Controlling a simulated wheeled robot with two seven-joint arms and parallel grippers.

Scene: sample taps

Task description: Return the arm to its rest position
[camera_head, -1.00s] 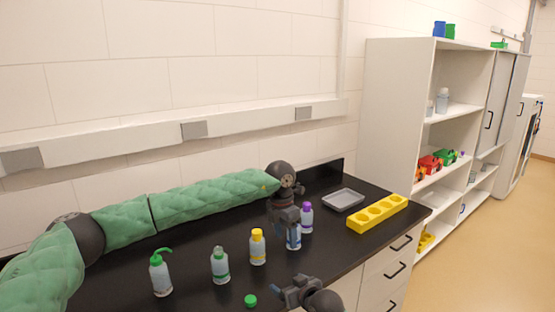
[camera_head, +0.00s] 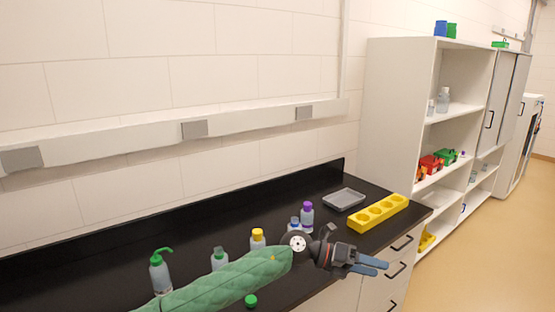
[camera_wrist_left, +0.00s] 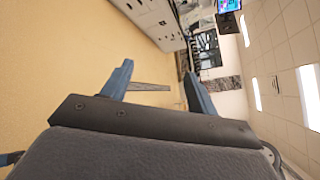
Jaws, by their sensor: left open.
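My left arm in its green padded sleeve reaches from the bottom left of the head view across the front of the black bench. My left gripper (camera_head: 372,266) is open and empty, past the bench's front edge, in front of the white drawers, pointing right. In the left wrist view its two blue fingers (camera_wrist_left: 158,92) stand apart with nothing between them, and the floor and room lie beyond. My right gripper does not show in the head view now.
On the black bench (camera_head: 100,258) stand a green-spout bottle (camera_head: 160,272), a green-collared bottle (camera_head: 219,258), a yellow-capped bottle (camera_head: 258,238), a blue-capped bottle (camera_head: 294,224) and a purple-capped bottle (camera_head: 307,218). A green cap (camera_head: 251,301), grey tray (camera_head: 344,199) and yellow rack (camera_head: 378,213) lie there too.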

